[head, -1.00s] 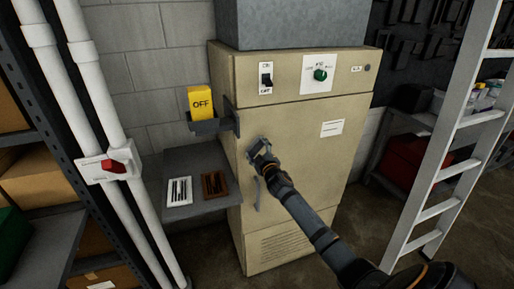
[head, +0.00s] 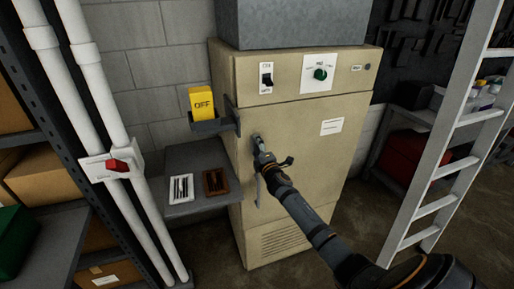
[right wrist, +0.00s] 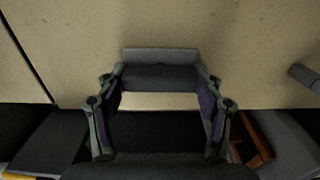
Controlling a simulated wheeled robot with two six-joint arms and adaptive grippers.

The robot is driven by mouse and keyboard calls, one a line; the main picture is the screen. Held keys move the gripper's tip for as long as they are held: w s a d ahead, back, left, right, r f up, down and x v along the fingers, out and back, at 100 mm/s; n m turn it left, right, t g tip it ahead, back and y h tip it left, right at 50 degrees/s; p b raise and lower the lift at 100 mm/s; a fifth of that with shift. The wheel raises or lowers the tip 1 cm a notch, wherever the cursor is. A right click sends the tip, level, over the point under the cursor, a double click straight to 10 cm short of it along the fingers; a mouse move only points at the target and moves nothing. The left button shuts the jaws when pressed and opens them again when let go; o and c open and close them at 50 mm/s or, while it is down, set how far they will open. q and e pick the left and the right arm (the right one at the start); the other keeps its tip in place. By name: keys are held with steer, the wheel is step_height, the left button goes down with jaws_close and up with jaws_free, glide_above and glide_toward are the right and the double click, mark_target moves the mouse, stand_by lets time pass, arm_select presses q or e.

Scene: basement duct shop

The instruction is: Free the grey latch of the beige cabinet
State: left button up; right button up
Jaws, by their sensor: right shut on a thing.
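The beige cabinet (head: 305,150) stands against the block wall with its door shut. The grey latch (head: 257,138) is near the door's left edge, mostly hidden by my gripper in the head view. In the right wrist view the latch (right wrist: 160,56) is a grey block lying across, between the two fingers. My right gripper (head: 264,156) is shut on it, and its fingers (right wrist: 160,84) stand at the latch's two ends. A grey handle (head: 257,191) is on the door below. My left gripper is not in view.
A yellow OFF box (head: 202,105) sits on a bracket left of the cabinet. Below it a grey shelf (head: 200,208) holds a white tray and a brown tray. White pipes (head: 92,120) stand at left. A ladder (head: 450,160) stands at right.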

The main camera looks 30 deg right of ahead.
stand_by(0.6)
steer(key=o, duration=1.2)
steer(key=shift+c, duration=0.2)
steer(key=v, duration=1.2)
steer(key=shift+a, duration=0.15)
